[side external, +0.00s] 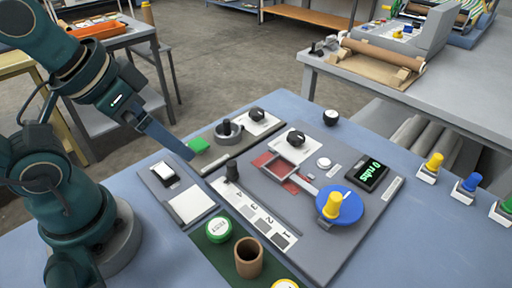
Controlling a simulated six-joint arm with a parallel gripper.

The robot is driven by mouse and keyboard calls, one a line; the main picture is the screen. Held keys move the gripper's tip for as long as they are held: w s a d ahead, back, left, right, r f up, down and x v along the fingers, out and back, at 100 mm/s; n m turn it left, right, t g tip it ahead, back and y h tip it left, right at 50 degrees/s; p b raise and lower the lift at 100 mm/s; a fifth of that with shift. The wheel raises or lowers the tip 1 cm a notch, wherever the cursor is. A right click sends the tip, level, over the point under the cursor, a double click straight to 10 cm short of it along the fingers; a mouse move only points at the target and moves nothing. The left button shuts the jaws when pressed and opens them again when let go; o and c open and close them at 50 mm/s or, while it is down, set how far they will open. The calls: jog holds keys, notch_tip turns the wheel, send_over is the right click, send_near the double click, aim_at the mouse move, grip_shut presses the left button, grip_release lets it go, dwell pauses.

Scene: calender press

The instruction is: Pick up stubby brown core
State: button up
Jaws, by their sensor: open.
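The stubby brown core (249,260) is a short hollow tube at the front of the blue table. It stands upright with its open, dark end facing up, on a dark green strip (282,268). My gripper (185,152) is at the left, raised above the back left part of the panel and pointing down to the right. It is open and empty. Its fingers overlap in this view, so the gap between them is hidden. The gripper is well apart from the core, behind it and to its left.
A green-and-white round button (218,229) sits just left of the core. The control panel (318,250) behind holds a blue disc (345,207) with a yellow knob (334,204), black knobs, a lever and a display (371,174). Yellow, blue and green knobs line the right.

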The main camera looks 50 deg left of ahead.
jog(key=shift+c, duration=0.3)
jog(key=shift+c, duration=0.7)
